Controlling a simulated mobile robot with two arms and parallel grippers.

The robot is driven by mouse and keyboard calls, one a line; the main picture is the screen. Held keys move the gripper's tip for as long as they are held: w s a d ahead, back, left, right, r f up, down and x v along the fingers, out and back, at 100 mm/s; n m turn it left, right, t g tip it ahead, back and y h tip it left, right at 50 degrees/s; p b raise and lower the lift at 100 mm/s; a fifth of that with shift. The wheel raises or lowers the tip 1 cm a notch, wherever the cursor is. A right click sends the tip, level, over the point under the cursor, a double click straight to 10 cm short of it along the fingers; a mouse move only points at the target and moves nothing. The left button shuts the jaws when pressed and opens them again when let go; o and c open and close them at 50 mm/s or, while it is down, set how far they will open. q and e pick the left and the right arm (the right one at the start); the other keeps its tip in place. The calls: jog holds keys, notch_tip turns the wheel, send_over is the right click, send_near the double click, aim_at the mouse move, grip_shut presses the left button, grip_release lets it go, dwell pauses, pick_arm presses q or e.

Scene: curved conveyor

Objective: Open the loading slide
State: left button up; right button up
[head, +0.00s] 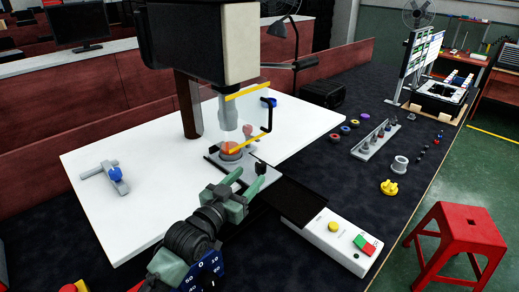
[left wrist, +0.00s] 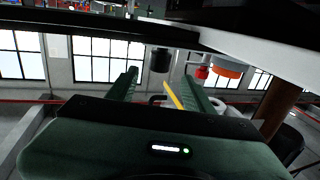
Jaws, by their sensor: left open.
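The loading slide has a grey plate (head: 208,158) under the press, with a round orange-red part (head: 230,149) on it. A small black knob (head: 261,168) stands at its near end, beside a dark flat track (head: 292,199). My left gripper (head: 247,179) is open, with its fingertips close to the knob. In the left wrist view the black knob (left wrist: 160,60) shows between the two green fingers, beyond their tips or level with them; I cannot tell whether they touch it. The orange part (left wrist: 228,71) shows to the right there. My right gripper is not in view.
A clear guard with yellow edges (head: 249,91) and a black handle (head: 268,115) stands just above the slide. A control box (head: 335,240) with buttons is at the near right. A grey clamp-like tool (head: 115,178) lies on the white top. A red stool (head: 455,235) stands at right.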

aim_at(258, 167)
pick_arm(q)
jog(key=x, duration=0.3)
jog(key=shift+d+r, duration=0.15)
jog(key=shift+r, duration=0.2)
jog(key=x, duration=0.3)
jog(key=shift+w+f+p, duration=0.2)
jog(key=shift+p, duration=0.2)
jog(key=shift+w+d, duration=0.25)
jog(key=shift+w, duration=0.05)
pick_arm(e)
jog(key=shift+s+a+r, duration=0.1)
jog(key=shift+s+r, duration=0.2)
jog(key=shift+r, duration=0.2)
pick_arm(q)
jog(key=c, duration=1.1)
grip_shut()
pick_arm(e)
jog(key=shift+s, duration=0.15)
